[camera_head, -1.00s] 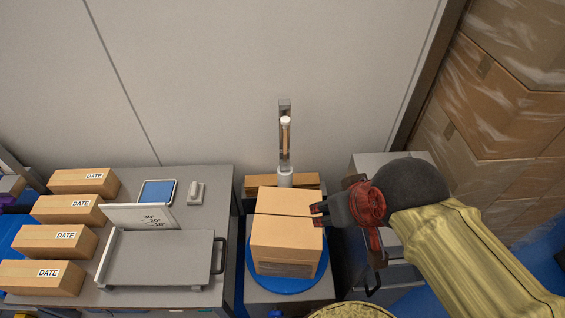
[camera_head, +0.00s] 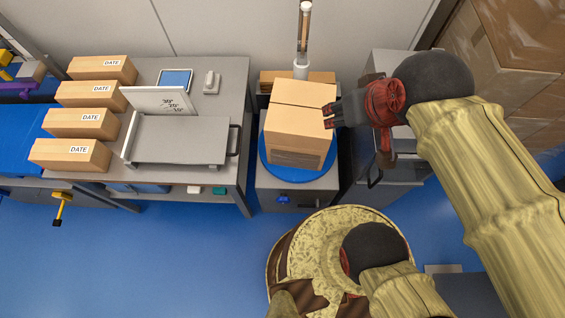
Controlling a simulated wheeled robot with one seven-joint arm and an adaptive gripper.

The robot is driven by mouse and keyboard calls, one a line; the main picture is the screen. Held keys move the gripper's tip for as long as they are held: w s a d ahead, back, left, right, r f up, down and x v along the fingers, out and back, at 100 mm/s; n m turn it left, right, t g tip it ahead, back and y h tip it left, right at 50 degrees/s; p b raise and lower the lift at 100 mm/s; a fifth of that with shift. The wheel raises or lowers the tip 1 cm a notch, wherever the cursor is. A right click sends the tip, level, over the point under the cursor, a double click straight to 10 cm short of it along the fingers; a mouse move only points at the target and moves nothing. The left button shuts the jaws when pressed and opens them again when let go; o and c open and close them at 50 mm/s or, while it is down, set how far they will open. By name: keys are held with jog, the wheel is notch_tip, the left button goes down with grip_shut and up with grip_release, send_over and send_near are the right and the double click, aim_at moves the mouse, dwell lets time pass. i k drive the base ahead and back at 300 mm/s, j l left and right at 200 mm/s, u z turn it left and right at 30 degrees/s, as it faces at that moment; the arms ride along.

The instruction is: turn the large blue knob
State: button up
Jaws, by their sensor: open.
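A blue knob (camera_head: 284,199) sits on the front face of the grey stand (camera_head: 262,192), below a round blue turntable (camera_head: 268,165). It looks small from here, and its exact angle is hard to tell. A cardboard box (camera_head: 298,120) rests on the turntable and covers most of it. My gripper (camera_head: 329,116) is open and empty, with its dark fingers pointing left beside the box's right side, above and to the right of the knob. I cannot tell whether the fingers touch the box.
The grey table (camera_head: 226,92) on the left holds several boxes marked DATE (camera_head: 102,68), a tray (camera_head: 180,142) and a tablet (camera_head: 175,79). A grey cabinet (camera_head: 378,60) stands right of the stand. Stacked cartons (camera_head: 525,40) fill the right. The blue floor (camera_head: 170,250) in front is open.

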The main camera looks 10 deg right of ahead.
aim_at(282, 199)
jog(key=k+j, duration=0.25)
jog(key=k, duration=0.2)
jog(key=k+j+u, duration=0.1)
jog(key=k, duration=0.4)
jog(key=j, duration=0.1)
